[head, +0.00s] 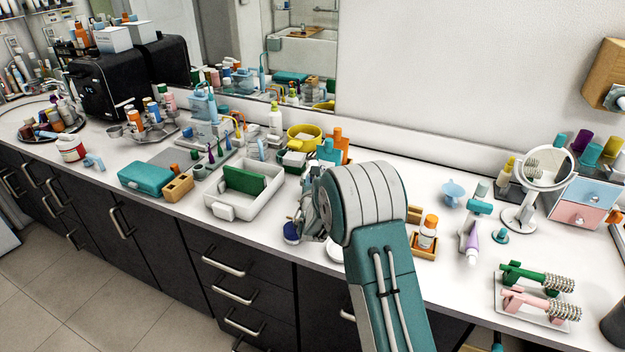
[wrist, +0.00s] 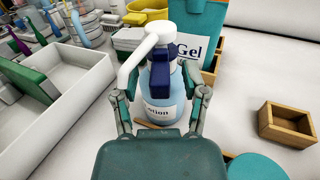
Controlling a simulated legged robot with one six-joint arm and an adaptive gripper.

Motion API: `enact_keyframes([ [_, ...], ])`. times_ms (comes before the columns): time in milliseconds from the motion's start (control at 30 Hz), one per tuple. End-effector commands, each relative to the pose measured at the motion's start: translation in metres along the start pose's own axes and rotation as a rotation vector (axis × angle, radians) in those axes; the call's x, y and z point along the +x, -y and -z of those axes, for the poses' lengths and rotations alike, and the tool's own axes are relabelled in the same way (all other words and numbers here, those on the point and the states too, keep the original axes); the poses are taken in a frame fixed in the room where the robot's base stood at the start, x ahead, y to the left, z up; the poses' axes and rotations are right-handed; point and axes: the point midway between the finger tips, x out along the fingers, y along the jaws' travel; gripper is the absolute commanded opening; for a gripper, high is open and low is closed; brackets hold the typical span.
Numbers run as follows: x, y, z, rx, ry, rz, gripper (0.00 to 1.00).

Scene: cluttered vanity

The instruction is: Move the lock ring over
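In the wrist view, a white pump bottle (wrist: 158,110) with a pale blue body and a partly readable lotion label stands ahead of my gripper. A dark blue lock ring (wrist: 160,73) sits at its neck, below the white pump head (wrist: 150,38). My gripper (wrist: 161,92) is open, one finger on each side of the bottle; a gap shows between the fingers and the ring. In the head view, my gripper (head: 311,215) is partly hidden by my arm, and the bottle is mostly hidden. A dark blue item (head: 291,232) shows beside it; I cannot tell what it is.
A small empty wooden tray (wrist: 291,126) lies right of the bottle. A teal container (wrist: 202,22) labelled Gel stands behind it. A white bin (head: 238,207) with a green item is on the left. A wooden holder with an orange-capped bottle (head: 427,233) stands right of my arm.

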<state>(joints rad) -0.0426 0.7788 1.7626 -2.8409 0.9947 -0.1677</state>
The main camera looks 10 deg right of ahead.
Motion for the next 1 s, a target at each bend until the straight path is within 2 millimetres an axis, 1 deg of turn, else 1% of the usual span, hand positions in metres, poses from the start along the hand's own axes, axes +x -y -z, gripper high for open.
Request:
enact_keyframes([
  [167,-0.001,0.0,0.0,0.0,-0.001,0.0,0.57],
  [267,-0.006,0.0,0.001,0.0,-0.002,0.0,0.57],
  [367,-0.019,0.0,0.001,0.0,-0.003,0.0,0.57],
  [700,-0.086,-0.001,0.002,-0.001,-0.003,0.0,0.57],
  [800,-0.102,-0.002,0.002,-0.001,-0.003,-0.001,0.57],
  [900,-0.113,-0.002,0.002,-0.001,-0.002,-0.001,0.57],
  [1000,-0.118,-0.001,0.002,-0.001,-0.002,0.0,0.57],
])
